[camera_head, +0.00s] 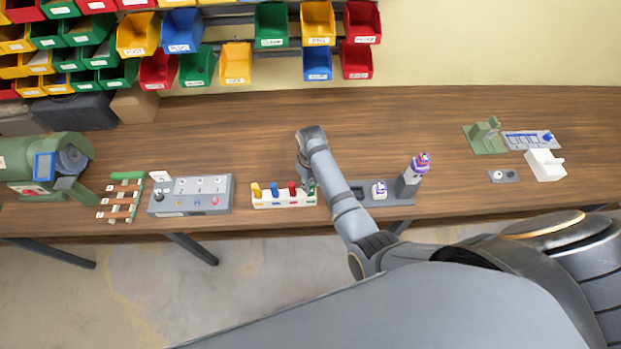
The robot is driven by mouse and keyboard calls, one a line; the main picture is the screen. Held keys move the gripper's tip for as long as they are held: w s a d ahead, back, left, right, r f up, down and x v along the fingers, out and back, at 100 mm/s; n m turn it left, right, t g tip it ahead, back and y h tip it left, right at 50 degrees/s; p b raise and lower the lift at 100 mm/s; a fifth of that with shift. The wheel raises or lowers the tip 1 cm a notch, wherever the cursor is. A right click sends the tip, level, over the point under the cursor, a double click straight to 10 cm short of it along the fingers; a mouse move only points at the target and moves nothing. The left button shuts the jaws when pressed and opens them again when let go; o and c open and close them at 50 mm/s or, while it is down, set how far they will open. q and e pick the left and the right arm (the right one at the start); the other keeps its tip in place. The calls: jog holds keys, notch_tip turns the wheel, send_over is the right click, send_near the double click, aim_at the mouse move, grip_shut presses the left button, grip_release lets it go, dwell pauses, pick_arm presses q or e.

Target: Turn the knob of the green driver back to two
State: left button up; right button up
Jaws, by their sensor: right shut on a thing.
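The green driver (312,188) stands at the right end of a white rack (284,202) on the wooden bench. Only a small part of it shows beside my arm. Yellow, blue and red drivers stand in the same rack to its left. My right gripper (306,180) points down at the rack's right end and is shut on the green driver. My arm hides much of the fingers and the knob, so its setting cannot be read. My left gripper is not in view.
A grey box (191,195) with buttons stands left of the rack. A grey base (395,200) with a purple-topped post (419,164) stands close on the right. Colored bins (236,63) hang at the back. The bench behind the rack is clear.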

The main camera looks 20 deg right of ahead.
jog(key=n, duration=0.5)
jog(key=shift+w+n, duration=0.1)
jog(key=shift+n, duration=0.3)
jog(key=n, duration=0.5)
jog(key=shift+d+n, duration=0.1)
jog(key=shift+n, duration=0.3)
jog(key=shift+c, duration=0.2)
jog(key=n, duration=0.5)
jog(key=shift+w+n, duration=0.1)
jog(key=shift+n, duration=0.2)
